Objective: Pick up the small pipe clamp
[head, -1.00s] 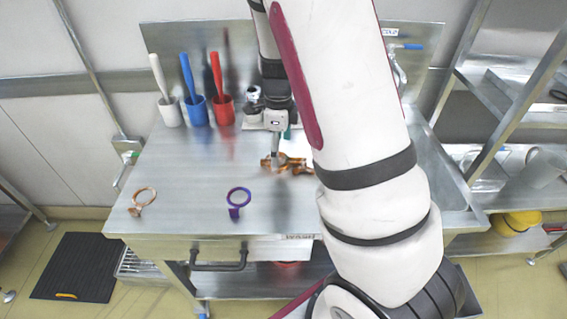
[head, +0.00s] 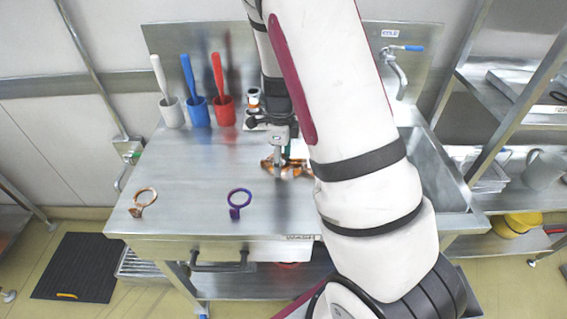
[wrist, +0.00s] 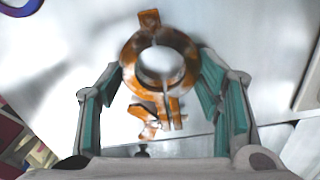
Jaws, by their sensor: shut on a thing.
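The orange-brown pipe clamp (head: 267,164) lies at the middle of the steel table beside my arm. In the wrist view the clamp (wrist: 132,60) is a split ring with a tab at the top and a forked end below. My gripper (head: 279,170) points down at it, and in the wrist view its teal-padded fingers (wrist: 162,68) stand on both sides of the ring, shut on it. A further orange piece (wrist: 147,121) shows below the ring; I cannot tell whether it is separate. My arm hides part of this area in the head view.
A copper ring with a stem (head: 143,200) and a purple ring (head: 239,201) lie at the table's front left. White, blue and red cups (head: 223,108) with handles stand at the back. A sink (head: 444,165) is at the right. The table's left middle is clear.

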